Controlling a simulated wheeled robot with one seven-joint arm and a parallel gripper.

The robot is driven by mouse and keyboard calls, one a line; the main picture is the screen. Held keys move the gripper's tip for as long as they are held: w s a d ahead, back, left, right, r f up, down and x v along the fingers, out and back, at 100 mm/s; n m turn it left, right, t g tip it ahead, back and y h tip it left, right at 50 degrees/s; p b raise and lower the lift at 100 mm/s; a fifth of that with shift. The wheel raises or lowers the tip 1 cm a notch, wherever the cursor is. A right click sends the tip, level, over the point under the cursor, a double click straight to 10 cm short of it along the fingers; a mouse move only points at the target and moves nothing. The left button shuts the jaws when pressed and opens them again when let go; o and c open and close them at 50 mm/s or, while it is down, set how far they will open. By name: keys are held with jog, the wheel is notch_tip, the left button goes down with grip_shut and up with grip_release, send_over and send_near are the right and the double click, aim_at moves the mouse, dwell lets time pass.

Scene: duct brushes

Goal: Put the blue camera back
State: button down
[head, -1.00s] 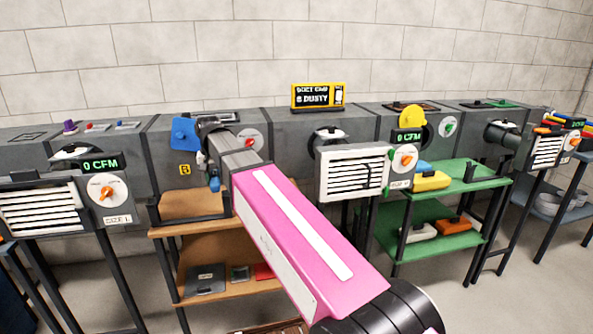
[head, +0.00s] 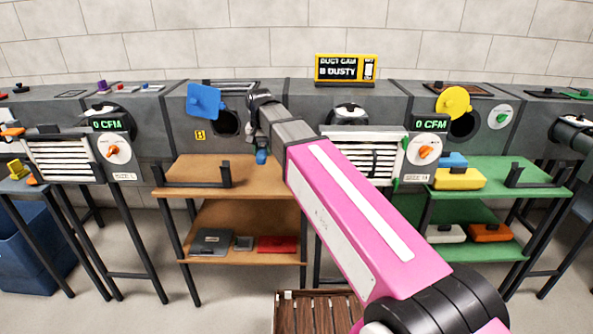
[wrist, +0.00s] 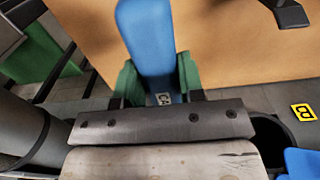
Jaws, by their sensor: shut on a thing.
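The blue camera (wrist: 148,40) is held upright in the picture between the green-padded fingers of my gripper (wrist: 158,82) in the wrist view. A small label shows at its near end. In the head view, a small blue part of it (head: 262,157) shows below my gripper (head: 261,145), which is in front of duct B, right of its open round hole (head: 226,122). The gripper mostly hides the camera there. A dark cradle (head: 192,178) stands on the brown shelf (head: 215,165), left of and below my gripper.
A louvred vent (head: 362,155) is to the right. The green shelf (head: 490,175) holds a yellow case (head: 458,180). A wooden slatted crate (head: 312,312) is on the floor.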

jog(key=w+d+f, duration=0.1)
jog(key=d+f, duration=0.1)
jog(key=d, duration=0.1)
jog(key=w+d+f, duration=0.1)
jog(key=d+f, duration=0.1)
jog(key=d, duration=0.1)
jog(key=w+d+f, duration=0.2)
jog(key=d, duration=0.1)
jog(key=shift+d, duration=0.1)
jog(key=shift+f, duration=2.05)
jog(key=c, duration=0.7)
grip_release()
jog(key=shift+f, duration=0.15)
jog(key=shift+c, duration=0.2)
notch_tip(320, 180, up, 12)
jog(key=shift+r, duration=0.2)
